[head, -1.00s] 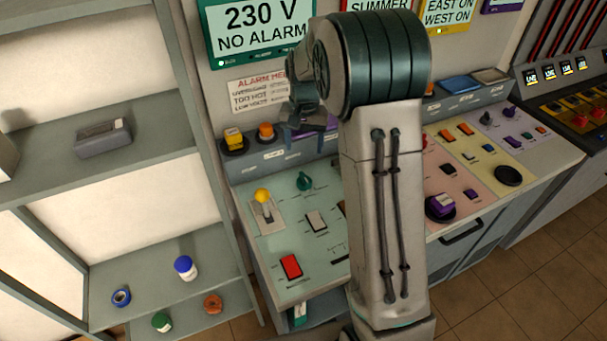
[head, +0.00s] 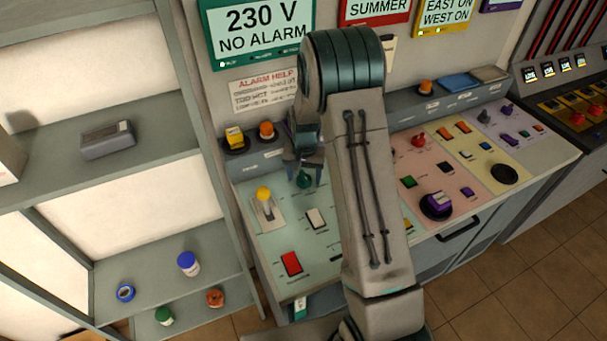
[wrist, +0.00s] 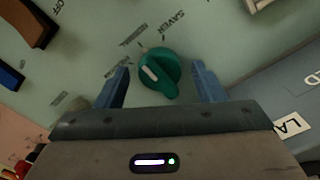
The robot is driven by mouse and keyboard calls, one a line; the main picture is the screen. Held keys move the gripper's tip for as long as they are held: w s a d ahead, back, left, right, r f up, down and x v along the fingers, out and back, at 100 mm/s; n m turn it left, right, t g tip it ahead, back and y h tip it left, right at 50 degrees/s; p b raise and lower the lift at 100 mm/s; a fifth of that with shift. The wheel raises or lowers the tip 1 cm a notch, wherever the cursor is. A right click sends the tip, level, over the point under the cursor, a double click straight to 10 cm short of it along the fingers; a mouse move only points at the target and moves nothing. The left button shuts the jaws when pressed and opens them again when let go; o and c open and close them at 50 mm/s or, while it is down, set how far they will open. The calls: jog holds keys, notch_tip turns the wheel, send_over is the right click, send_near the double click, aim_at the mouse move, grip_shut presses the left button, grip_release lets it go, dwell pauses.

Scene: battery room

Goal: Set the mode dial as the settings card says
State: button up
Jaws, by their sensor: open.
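The green mode dial (head: 304,180) is on the pale green panel and also shows in the wrist view (wrist: 158,75). Its white mark points up and left. Labels reading NORMAL and SAVER stand above it, and a blurred label is at its left; I cannot tell which one the mark meets. My gripper (wrist: 160,70) is open, with one blue finger on each side of the dial, apart from it in the picture. In the head view my gripper (head: 304,164) is over the dial. I cannot tell which sign is the settings card; a red SUMMER sign (head: 376,10) hangs behind.
A yellow-topped lever (head: 264,198), a red switch (head: 290,263) and a white switch (head: 316,217) are near the dial. Yellow and orange buttons (head: 266,130) sit behind it. A grey shelf (head: 160,145) stands at the left. My arm hides part of the panel.

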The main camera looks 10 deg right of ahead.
jog(key=c, duration=1)
jog(key=shift+a, duration=0.15)
jog(key=shift+n+b, duration=0.4)
jog(key=shift+b, duration=0.05)
jog(key=n+b, duration=0.2)
jog(key=shift+f+n, duration=0.15)
jog(key=shift+n, duration=0.25)
jog(key=n+b, duration=0.3)
jog(key=n, duration=0.2)
jog(key=shift+r+n, duration=0.2)
jog(key=shift+n, duration=0.1)
